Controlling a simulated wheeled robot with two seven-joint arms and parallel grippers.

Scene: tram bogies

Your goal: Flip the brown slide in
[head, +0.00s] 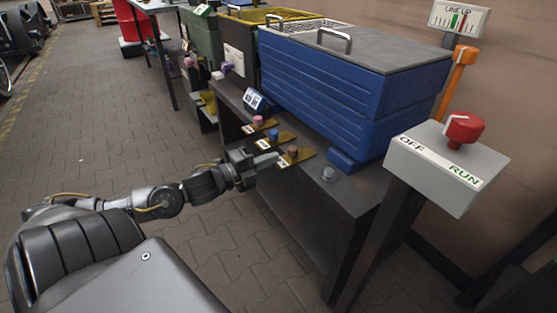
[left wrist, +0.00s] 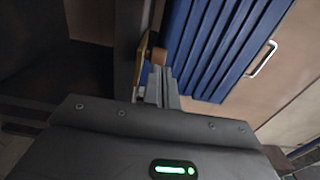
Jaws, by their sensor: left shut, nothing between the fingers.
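The brown slide (head: 293,152) is a small brown knob on a yellow plate at the front edge of the dark bench, left of the blue bin's near end. It also shows in the left wrist view (left wrist: 158,56), just beyond my fingertips. My left gripper (head: 272,159) is shut and empty, with its fingertips close beside the brown knob on its left. I cannot tell whether they touch it. My right gripper is not in view.
A blue slide (head: 273,135) and a pink slide (head: 257,121) sit on yellow plates farther along the bench edge. A large blue bin (head: 330,95) stands behind. At right is a grey box (head: 435,160) marked OFF and RUN with a red knob. The paved floor at left is clear.

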